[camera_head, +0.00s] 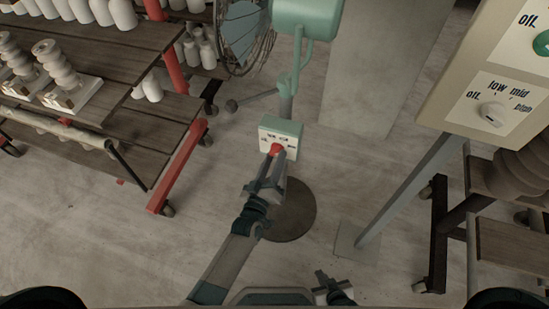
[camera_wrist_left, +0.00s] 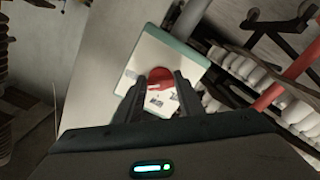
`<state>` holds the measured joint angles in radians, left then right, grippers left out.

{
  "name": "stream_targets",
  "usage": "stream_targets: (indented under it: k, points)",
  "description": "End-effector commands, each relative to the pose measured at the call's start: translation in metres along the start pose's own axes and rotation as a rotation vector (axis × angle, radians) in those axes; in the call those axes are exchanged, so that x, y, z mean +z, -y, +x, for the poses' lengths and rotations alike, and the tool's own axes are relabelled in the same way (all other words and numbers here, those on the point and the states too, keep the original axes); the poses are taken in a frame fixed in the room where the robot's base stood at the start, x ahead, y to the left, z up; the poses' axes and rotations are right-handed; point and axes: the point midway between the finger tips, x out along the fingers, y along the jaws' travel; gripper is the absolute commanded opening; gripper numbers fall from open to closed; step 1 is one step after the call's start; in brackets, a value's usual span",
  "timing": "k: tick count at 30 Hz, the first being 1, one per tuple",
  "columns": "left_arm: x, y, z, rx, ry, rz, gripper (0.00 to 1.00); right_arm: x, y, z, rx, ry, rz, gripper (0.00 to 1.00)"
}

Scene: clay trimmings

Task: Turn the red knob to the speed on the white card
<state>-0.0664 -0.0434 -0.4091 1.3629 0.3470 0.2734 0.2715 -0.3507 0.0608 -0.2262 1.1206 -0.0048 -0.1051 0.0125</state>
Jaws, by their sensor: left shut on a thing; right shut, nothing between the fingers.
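The red knob (camera_head: 277,149) sits on the pale face of a small teal-edged control box (camera_head: 281,132) on a stand. In the left wrist view the red knob (camera_wrist_left: 161,77) shows between my fingers, with a small pale mark on it; the printed labels are too small to read. My left gripper (camera_head: 272,157) is shut on the knob. A white card (camera_head: 480,84) on a panel at the upper right reads off, low, mid and high around a pale knob (camera_head: 493,114); its pointer direction is unclear. My right gripper (camera_head: 331,285) is shut and empty at the bottom.
A wooden rack (camera_head: 130,122) with red posts and white pots stands at the left. A fan (camera_head: 245,35) is at the top. The panel's slanted post (camera_head: 412,188) and another rack (camera_head: 510,245) stand at the right. Floor is clear around the round base (camera_head: 293,212).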

Motion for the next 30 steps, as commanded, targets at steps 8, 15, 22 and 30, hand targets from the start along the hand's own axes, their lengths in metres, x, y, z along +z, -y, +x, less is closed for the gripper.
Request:
stream_targets:
  k: [8,15,22,30]
  points:
    - [0.0004,0.0014,-0.0004,-0.001,0.003,0.196,0.12,-0.0070,0.0046,-0.0027,-0.006,-0.035,-0.002,0.00]
    - [0.0005,0.0026,-0.0005,-0.001,0.002,0.279,0.12,-0.0072,0.0049,-0.0030,-0.007,-0.037,-0.003,0.00]
    - [0.0006,0.0028,-0.0005,-0.001,0.002,0.298,0.12,-0.0019,0.0046,-0.0029,-0.007,-0.026,-0.003,0.00]
    - [0.0006,0.0028,-0.0005,-0.001,0.002,0.298,0.41,0.0000,0.0040,-0.0029,-0.006,-0.022,-0.003,0.00]
